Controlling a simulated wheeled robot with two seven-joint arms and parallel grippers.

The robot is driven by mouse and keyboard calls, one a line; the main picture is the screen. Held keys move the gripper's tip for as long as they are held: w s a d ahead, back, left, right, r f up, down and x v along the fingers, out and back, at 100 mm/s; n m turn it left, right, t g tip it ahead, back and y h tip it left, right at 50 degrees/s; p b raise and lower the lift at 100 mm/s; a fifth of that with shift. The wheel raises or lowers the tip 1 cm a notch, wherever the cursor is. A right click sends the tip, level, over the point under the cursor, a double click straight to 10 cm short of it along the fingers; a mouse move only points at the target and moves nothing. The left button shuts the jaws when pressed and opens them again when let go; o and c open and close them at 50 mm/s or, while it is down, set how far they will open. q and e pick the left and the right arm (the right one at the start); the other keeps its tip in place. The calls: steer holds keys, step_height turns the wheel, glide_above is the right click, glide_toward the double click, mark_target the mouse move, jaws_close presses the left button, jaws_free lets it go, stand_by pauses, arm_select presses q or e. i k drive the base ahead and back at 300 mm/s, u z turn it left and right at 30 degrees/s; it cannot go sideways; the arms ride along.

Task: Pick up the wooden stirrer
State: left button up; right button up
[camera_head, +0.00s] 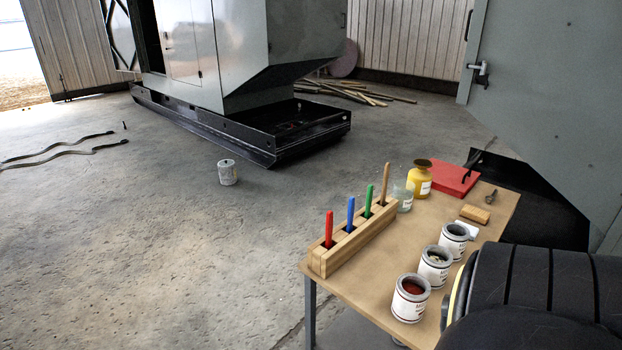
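The wooden stirrer (385,184) is a thin tan stick. It stands upright in the far end of a wooden rack (352,240) on the small table. A green handle (368,200), a blue handle (350,213) and a red handle (329,228) stand in the same rack, in a row toward its near end. The lower part of the stirrer is hidden inside the rack. Neither gripper is in view. A dark rounded part, apparently mine, covers the lower right corner.
The table (440,221) also holds open paint cans (410,299), a yellow jar (419,182), a glass jar (403,197), a red box (453,178) and a wooden block (475,214). A grey panel (550,100) stands behind.

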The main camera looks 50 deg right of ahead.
mark_target(387, 168)
steer(key=z, duration=0.4)
steer(key=i, duration=1.25)
steer(key=z, duration=1.05)
